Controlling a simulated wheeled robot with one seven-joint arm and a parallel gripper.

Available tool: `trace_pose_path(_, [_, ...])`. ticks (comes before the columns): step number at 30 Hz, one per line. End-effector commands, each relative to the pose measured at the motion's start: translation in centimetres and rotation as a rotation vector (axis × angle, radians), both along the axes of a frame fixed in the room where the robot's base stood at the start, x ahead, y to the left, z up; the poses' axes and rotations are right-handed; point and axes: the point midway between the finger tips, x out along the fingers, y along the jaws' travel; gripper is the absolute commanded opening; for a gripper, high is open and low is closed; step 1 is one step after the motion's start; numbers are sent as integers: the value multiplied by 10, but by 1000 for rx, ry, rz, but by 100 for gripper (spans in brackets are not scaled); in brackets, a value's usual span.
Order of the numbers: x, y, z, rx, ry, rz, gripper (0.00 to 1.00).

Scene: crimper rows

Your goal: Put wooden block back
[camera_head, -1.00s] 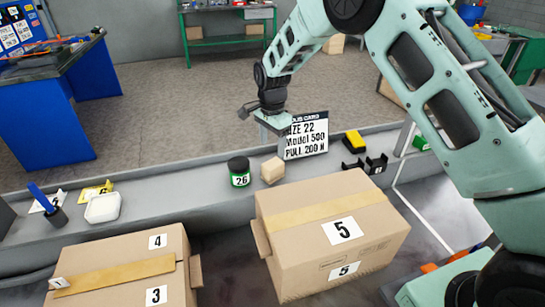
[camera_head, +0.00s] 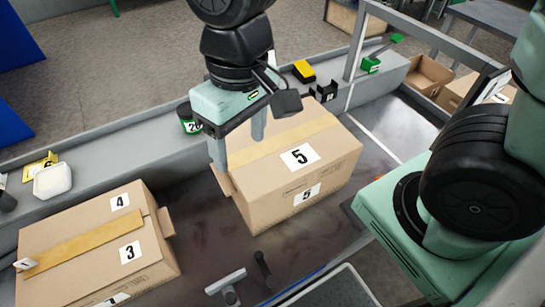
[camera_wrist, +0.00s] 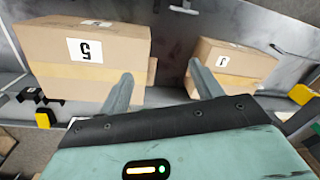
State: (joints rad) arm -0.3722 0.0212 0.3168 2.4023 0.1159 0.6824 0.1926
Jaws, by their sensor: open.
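My gripper (camera_head: 239,148) hangs above the near-left part of the carton labelled 5 in the head view. Its two fingers are spread, with nothing visible between them; the open fingers also show in the wrist view (camera_wrist: 161,74). I cannot make out the wooden block now in either view. The spot right of the green jar (camera_head: 188,118), where it stood earlier, is covered by my gripper in the head view.
The carton labelled 5 (camera_head: 297,188) stands on the dark work surface below my gripper. The carton labelled 3 and 4 (camera_head: 90,240) stands at left. A white dish (camera_head: 52,181), a yellow box (camera_head: 304,70) and a black holder (camera_head: 324,92) sit along the grey ledge.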

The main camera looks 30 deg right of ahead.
Motion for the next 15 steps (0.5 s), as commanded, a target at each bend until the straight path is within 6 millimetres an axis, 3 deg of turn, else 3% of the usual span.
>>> trace_pose_path(1, [-18, -7, -1, -9, -13, 73, 65])
trace_pose_path(3, [-36, -14, -2, -19, -26, 158, 65])
trace_pose_path(6, [-51, -21, -5, -29, -35, 231, 65])
trace_pose_path(15, [-57, -24, -6, -33, -38, 262, 65])
